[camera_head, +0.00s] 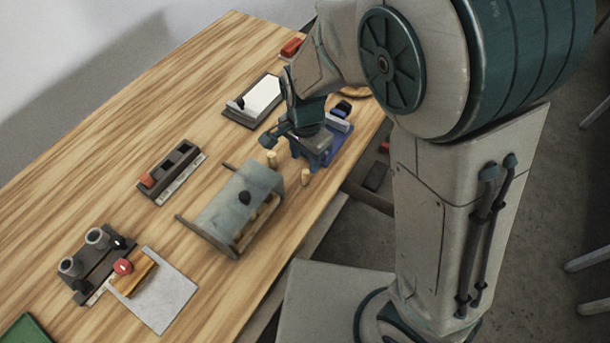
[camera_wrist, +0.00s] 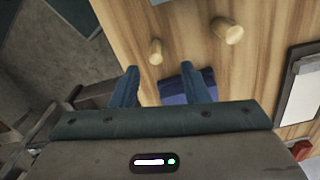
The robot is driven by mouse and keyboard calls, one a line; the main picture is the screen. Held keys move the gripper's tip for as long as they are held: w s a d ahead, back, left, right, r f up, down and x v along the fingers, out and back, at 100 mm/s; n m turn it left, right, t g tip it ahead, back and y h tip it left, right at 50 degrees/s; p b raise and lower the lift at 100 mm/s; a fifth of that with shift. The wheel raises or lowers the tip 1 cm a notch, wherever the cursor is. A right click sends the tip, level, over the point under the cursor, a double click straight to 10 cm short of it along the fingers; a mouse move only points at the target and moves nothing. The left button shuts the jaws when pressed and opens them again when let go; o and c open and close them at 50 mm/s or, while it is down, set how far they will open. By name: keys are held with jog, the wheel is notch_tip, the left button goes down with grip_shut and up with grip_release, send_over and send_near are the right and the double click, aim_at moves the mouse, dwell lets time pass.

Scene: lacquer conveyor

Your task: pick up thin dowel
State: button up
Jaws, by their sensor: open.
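The thin dowel (camera_head: 305,177) is a short pale wooden peg standing upright near the table's front edge. It also shows in the wrist view (camera_wrist: 156,52), just beyond the gap between my fingertips. A thicker dowel (camera_head: 272,158) stands farther from that edge, and in the wrist view it is at the upper right (camera_wrist: 228,32). My gripper (camera_head: 306,161) is open, with blue fingers, close beside the thin dowel. In the wrist view the gap between the fingers (camera_wrist: 160,67) holds nothing. Whether a finger touches the dowel cannot be told.
A grey roller conveyor (camera_head: 236,205) lies close to the dowels. A blue tray (camera_head: 337,143) is partly hidden behind my gripper. A dark slotted rack (camera_head: 172,172) and a board with white paper (camera_head: 262,95) lie farther back. Bare wood is between them.

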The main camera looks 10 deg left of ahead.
aim_at(306, 171)
jog(key=f, duration=0.5)
jog(key=shift+s+d+f, duration=0.15)
jog(key=shift+d+f, duration=0.05)
jog(key=shift+f, duration=0.1)
grip_shut()
